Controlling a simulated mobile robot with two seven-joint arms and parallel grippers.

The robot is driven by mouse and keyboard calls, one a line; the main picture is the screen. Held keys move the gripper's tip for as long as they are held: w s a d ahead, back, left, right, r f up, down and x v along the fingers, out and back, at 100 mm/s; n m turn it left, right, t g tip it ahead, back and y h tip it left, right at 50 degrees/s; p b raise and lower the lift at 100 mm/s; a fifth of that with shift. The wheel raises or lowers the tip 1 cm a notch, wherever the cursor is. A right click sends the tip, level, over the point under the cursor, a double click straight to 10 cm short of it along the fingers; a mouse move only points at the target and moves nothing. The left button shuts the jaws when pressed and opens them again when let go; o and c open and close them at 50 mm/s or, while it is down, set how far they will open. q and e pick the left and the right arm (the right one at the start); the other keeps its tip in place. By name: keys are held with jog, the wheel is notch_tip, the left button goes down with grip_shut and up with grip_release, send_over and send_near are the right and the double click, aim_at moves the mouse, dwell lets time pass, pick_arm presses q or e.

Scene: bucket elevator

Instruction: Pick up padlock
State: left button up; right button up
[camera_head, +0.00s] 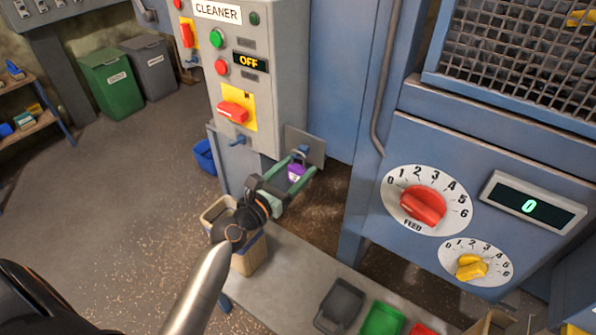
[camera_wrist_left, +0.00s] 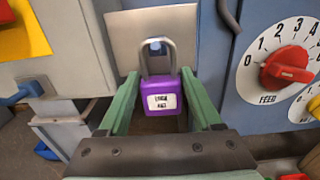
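A purple padlock (camera_head: 296,172) with a white label hangs by its grey shackle at a grey metal plate (camera_head: 308,146) beside the cleaner cabinet. In the left wrist view the padlock (camera_wrist_left: 161,100) is upright, with its shackle around a blue peg (camera_wrist_left: 156,47) on the plate. My left gripper (camera_head: 299,165) has its green fingers apart, one on each side of the padlock body. They look open; whether either finger touches the padlock cannot be told. My right gripper is not in view.
The cleaner cabinet (camera_head: 262,105) with a red switch handle (camera_head: 233,112) stands left of the plate. A blue panel with a red feed dial (camera_head: 423,205) is on the right. An open cardboard box (camera_head: 248,258) is below my left arm. Several bins stand lower right.

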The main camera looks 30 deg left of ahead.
pick_arm(q)
grip_shut()
dwell(0.3)
jog(key=shift+r, duration=0.1)
jog(key=shift+r+p, duration=0.4)
jog(key=shift+r, duration=0.2)
jog(key=shift+s+r, duration=0.15)
jog(key=shift+s, duration=0.05)
jog(key=s+a+b, duration=0.2)
jog(key=s+b, duration=0.2)
jog(key=s, duration=1.3)
jog(key=w+d+r+m+g+h+p, duration=0.2)
jog(key=d+r+m+h+p, duration=0.2)
jog(key=d+r+h+p, duration=0.2)
jog(key=shift+w+d+r+p, duration=0.3)
jog(key=shift+d+r+p, duration=0.25)
jog(key=shift+d+r, duration=0.45)
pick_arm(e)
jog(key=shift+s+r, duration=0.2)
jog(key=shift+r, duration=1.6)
